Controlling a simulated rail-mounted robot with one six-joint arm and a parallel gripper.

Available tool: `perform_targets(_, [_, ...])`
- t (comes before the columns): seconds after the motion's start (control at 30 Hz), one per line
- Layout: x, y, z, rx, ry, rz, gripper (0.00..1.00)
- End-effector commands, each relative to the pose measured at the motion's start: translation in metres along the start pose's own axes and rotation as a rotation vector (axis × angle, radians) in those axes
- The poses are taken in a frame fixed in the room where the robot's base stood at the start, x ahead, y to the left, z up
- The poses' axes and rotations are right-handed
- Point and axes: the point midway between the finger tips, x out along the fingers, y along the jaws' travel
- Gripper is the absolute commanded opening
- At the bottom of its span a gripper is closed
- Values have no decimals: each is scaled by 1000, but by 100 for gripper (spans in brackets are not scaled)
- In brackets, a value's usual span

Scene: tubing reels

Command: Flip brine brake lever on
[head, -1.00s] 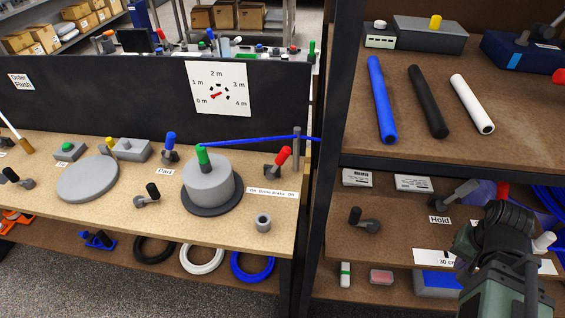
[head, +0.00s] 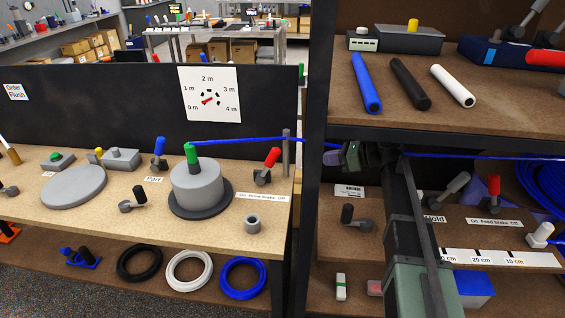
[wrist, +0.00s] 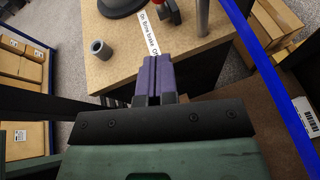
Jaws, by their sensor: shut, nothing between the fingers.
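The brine brake lever (head: 269,161) has a red handle on a dark base and stands on the light wooden bench, right of the grey drum (head: 196,184). Its handle leans up and to the right, toward the "Off" end of the label (head: 259,197) in front of it. My gripper (head: 333,157) is right of the lever, by the black rack post, apart from it. In the wrist view, the purple fingers (wrist: 153,76) are together and empty, pointing at the bench edge near the brake label (wrist: 149,36).
A blue tube (head: 250,139) runs from the green-topped drum past a grey post (head: 286,152) into the rack, close to my gripper. A grey ring (head: 252,224) stands near the bench edge. The black rack post (head: 315,120) separates bench and shelves. A red feed brake lever (head: 493,187) is on the right shelf.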

Motion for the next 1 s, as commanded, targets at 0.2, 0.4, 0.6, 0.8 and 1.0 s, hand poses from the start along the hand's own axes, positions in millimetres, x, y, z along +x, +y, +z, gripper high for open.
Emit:
perform_targets(0.2, [0, 1, 0, -3, 3, 0, 0])
perform_targets(0.4, [17, 1, -2, -5, 4, 0, 0])
perform_targets(0.6, [59, 1, -4, -6, 5, 3, 0])
perform_targets(0.8, [102, 0, -4, -7, 5, 2, 0])
perform_targets(1.0, [122, 1, 24, -6, 5, 1, 0])
